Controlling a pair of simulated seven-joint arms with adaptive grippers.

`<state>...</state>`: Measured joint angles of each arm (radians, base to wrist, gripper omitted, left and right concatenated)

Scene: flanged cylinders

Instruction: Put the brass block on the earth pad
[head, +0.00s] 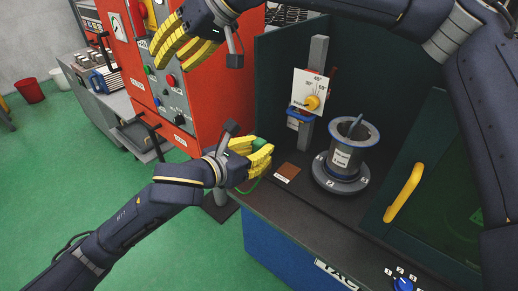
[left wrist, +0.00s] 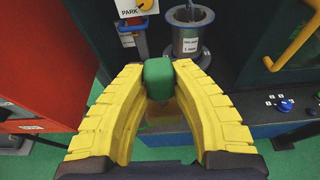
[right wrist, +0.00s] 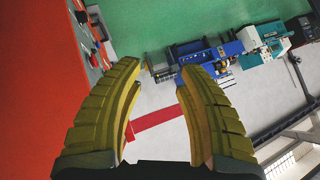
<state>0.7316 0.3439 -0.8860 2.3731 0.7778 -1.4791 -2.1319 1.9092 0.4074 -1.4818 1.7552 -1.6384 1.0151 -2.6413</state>
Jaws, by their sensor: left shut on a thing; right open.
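My left gripper (head: 262,158) is shut on a block that shows a green face (head: 240,144); the yellow fingers cover much of it. In the left wrist view the green block (left wrist: 158,78) sits between the tips of the fingers. I see a brownish patch below it but cannot tell if this is brass. A thin green line hangs below the gripper. A small brown square pad (head: 288,172) with a white label, seemingly the earth pad, lies on the dark bench floor just right of the left gripper, apart from it. My right gripper (head: 168,42) is open and empty, high at upper left.
A flanged grey cylinder (head: 350,155) stands on a numbered round base right of the pad. Behind is a post with a white dial plate (head: 309,90). A green door with a yellow handle (head: 404,193) is at right. A red cabinet (head: 215,95) stands left.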

